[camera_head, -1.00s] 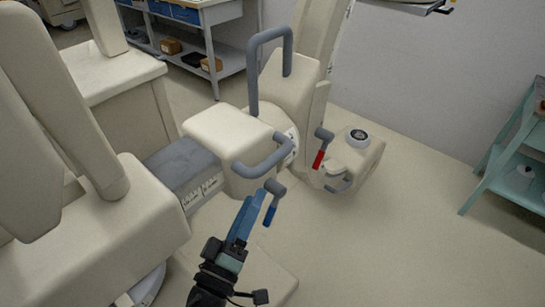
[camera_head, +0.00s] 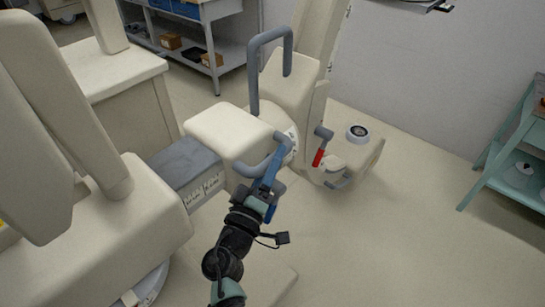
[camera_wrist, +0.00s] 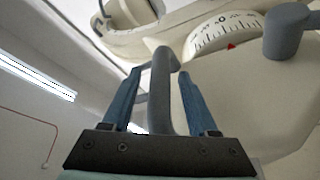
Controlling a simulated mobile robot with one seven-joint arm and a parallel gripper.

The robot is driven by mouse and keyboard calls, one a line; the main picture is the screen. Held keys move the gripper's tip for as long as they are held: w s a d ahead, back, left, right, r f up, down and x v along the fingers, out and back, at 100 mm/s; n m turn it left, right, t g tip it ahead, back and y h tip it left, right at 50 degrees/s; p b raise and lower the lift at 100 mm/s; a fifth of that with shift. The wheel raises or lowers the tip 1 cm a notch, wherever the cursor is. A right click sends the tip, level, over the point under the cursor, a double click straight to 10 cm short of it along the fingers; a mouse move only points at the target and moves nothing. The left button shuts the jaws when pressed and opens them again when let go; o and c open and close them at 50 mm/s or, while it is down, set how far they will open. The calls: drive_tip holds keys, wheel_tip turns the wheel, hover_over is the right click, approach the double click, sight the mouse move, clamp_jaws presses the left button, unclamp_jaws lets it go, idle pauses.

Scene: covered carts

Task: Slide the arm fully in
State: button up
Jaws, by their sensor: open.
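The arm is a cream block (camera_head: 222,130) on a grey sliding section (camera_head: 178,166) with printed marks, part of which shows outside the cream housing (camera_head: 120,215). A grey U-shaped handle (camera_head: 246,171) sticks out of the block's front. My gripper (camera_head: 274,165) is at the right part of this handle. In the wrist view the handle bar (camera_wrist: 161,85) stands between my two blue fingers, with a gap on each side. My gripper is open around the bar. The fingers partly hide the handle in the head view.
A tall grey handle (camera_head: 252,75) rises behind. A teal cart (camera_head: 490,170) stands at right; the floor before it is clear.

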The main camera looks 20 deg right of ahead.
drive_tip(key=shift+w+d, duration=0.15)
drive_tip(key=shift+w, duration=0.05)
clamp_jaws()
idle(0.3)
idle(1.2)
